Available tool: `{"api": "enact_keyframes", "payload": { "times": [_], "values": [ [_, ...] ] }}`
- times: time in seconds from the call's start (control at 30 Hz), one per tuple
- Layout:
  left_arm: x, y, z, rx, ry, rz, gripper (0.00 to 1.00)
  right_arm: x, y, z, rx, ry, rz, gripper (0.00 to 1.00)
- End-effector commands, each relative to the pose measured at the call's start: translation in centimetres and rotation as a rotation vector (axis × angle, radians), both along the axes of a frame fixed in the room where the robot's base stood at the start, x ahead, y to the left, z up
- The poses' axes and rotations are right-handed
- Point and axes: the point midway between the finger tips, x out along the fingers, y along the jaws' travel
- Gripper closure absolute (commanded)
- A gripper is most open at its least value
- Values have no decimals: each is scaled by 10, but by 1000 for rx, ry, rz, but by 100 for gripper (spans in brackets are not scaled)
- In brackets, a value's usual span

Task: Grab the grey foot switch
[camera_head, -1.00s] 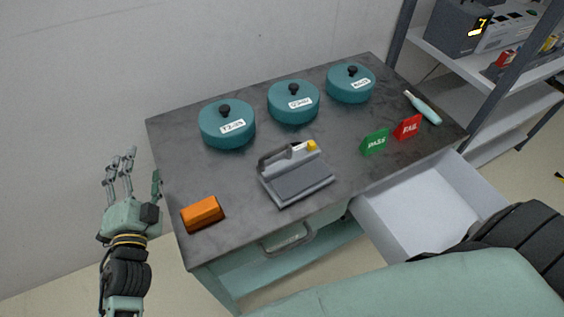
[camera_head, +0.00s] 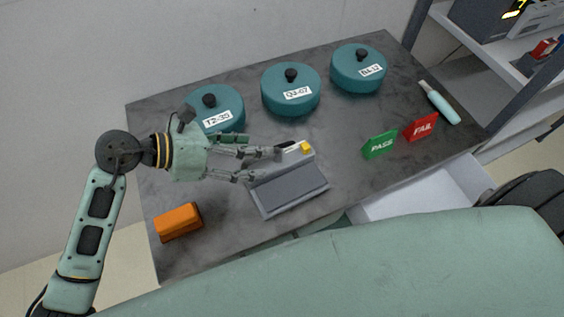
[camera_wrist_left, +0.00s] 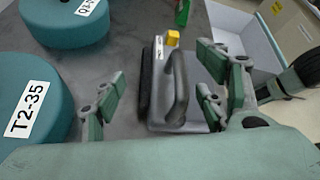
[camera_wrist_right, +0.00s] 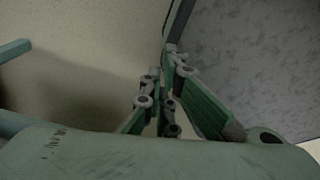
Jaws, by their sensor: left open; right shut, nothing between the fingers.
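The grey foot switch (camera_head: 290,189) lies on the dark table top, with a flat pedal, a raised handle and a yellow block on its far end. It also shows in the left wrist view (camera_wrist_left: 202,101), with its handle between the open fingers. My left gripper (camera_head: 262,165) is open at the left side of the foot switch, its fingertips reaching over the near edge of its handle; I cannot tell whether they touch. My right gripper (camera_wrist_right: 160,105) is shut and empty, near a dark slab edge.
Three teal lidded pots (camera_head: 291,92) stand along the back. An orange block (camera_head: 178,221) lies at the left front. A drawer (camera_head: 420,190) stands open at the front right.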

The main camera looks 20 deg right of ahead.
Motion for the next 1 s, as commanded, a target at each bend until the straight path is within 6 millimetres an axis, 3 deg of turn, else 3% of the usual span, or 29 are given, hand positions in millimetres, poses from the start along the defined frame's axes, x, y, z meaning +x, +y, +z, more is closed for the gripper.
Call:
{"api": "enact_keyframes", "payload": {
  "times": [0.2,0.43,0.77,1.0],
  "values": [
    [-4,-24,-10,-7,7,0,34,-8,18,8,21,10,-2,100],
    [-7,-51,-28,-7,7,1,34,-8,16,17,19,9,0,100],
    [-7,-57,-34,-5,4,2,34,-5,6,17,7,7,0,100],
    [-7,-57,-33,-5,4,2,55,-4,5,17,6,5,-1,100]
  ]
}}
